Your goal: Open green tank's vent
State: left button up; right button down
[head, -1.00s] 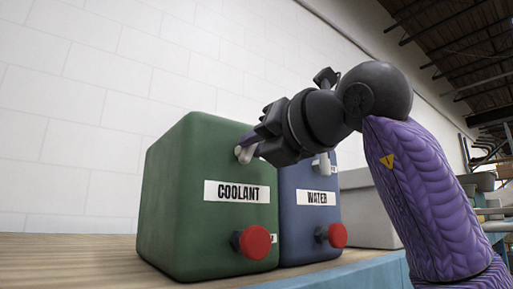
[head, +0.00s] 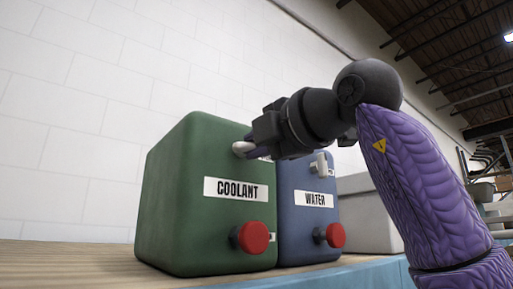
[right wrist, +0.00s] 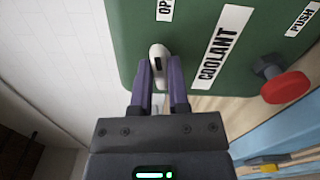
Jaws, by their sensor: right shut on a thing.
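The green tank (head: 170,190), labelled COOLANT, stands on a wooden surface. Its white vent lever (head: 241,148) is near the top of the front face, and it also shows in the right wrist view (right wrist: 158,53). My right gripper (head: 256,149) is at this lever, with its purple fingers (right wrist: 159,84) shut on it from both sides. In the head view the gripper hides part of the lever. A label starting with OP (right wrist: 165,8) is on the tank beside the lever, cut off by the frame edge. My left gripper is not in view.
A blue tank (head: 298,225), labelled WATER, stands close on the right with its own white lever (head: 321,165) hanging down. Red knobs stick out low on the green tank (head: 253,238) and the blue tank (head: 335,235). A grey bin (head: 368,215) is further right.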

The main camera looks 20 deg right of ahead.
jog(key=shift+m+b, duration=0.3)
jog(key=shift+m, duration=0.8)
jog(key=shift+f, duration=0.1)
jog(key=c, duration=0.6)
grip_release()
jog(key=shift+d, duration=0.1)
jog(key=b+v, duration=0.3)
jog(key=v, duration=0.7)
jog(key=shift+b, duration=0.35)
